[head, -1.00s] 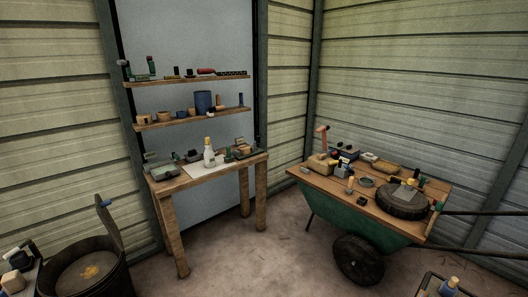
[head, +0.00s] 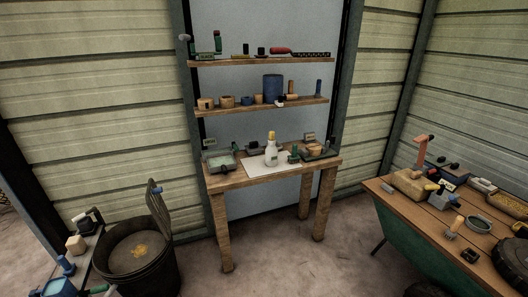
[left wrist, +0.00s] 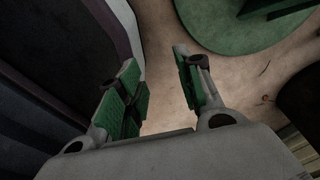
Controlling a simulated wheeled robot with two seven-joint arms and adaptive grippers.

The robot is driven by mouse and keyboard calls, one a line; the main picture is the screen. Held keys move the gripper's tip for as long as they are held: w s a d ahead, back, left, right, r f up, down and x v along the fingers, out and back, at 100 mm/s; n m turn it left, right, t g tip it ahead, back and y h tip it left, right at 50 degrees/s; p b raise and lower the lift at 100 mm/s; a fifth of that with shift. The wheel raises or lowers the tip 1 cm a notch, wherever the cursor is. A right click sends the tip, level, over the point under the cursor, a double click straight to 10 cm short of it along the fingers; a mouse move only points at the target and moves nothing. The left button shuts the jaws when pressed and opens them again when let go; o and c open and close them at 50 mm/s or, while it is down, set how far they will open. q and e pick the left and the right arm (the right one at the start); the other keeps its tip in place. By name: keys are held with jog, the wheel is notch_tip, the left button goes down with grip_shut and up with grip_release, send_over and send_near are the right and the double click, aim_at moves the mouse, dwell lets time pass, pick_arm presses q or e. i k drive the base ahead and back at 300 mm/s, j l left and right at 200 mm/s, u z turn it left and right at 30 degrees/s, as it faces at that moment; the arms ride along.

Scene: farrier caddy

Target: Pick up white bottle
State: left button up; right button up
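The white bottle (head: 271,152) with a yellow cap stands upright on a white sheet (head: 264,171) on the small wooden table (head: 214,180) in the head view. Neither of my arms shows in the head view. In the left wrist view my left gripper (left wrist: 160,92) is open, its green-padded fingers apart with only bare floor between them. The bottle is not in the left wrist view. My right gripper is in neither view.
A green tray (head: 222,162) and small items flank the bottle. Two loaded shelves (head: 262,62) hang above. A dark bucket (head: 137,262) stands at left, and a wheelbarrow with a plank top (head: 399,205) at right. Floor before the table is clear.

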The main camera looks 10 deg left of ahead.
aim_at(272, 151)
jog(key=i+j+z, duration=0.1)
jog(key=i, duration=0.45)
jog(key=i+j, duration=0.3)
jog(key=i, duration=0.2)
jog(key=z, duration=0.05)
